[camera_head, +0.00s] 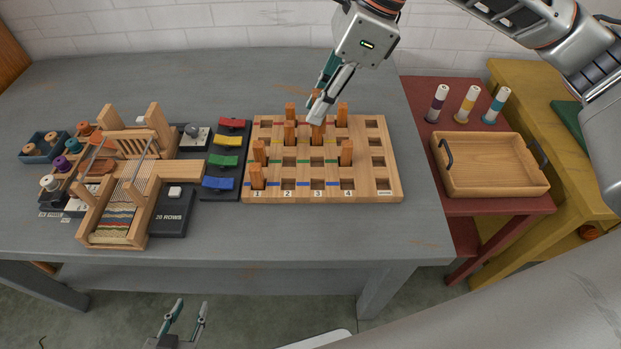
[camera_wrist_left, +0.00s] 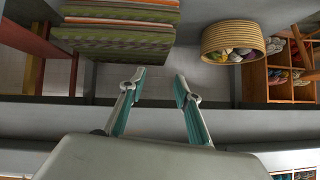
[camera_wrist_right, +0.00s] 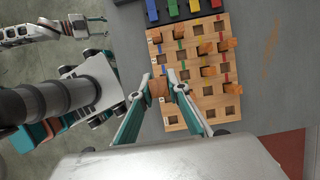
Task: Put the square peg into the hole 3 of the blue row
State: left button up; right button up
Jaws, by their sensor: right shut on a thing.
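My right gripper (camera_head: 317,112) is shut on an upright orange wooden square peg (camera_head: 317,132) over the middle of the pegboard. The peg also shows between the fingertips in the right wrist view (camera_wrist_right: 158,88), larger than the standing pegs and apparently lifted. The wooden board (camera_head: 392,193) has rows marked red, yellow, green and blue, from back to front. Hole 3 of the blue row (camera_head: 317,184) is empty in the head view. A peg (camera_head: 257,178) stands in blue hole 1. My left gripper (camera_head: 187,318) is open and empty, below the table's front edge.
Other pegs stand in the red, yellow and green rows, including one at green 4 (camera_head: 346,152). Left of the board are coloured levers (camera_head: 225,161) and a small loom (camera_head: 120,190). A wooden tray (camera_head: 490,186) sits on the red table at right.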

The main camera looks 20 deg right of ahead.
notch_tip(320, 180, down, 15)
jog(key=shift+d+r+b, duration=0.1)
jog(key=shift+b, duration=0.55)
notch_tip(320, 180, down, 3)
jog(key=shift+f, duration=0.2)
jog(key=o, duration=0.9)
jog(key=shift+f, duration=0.1)
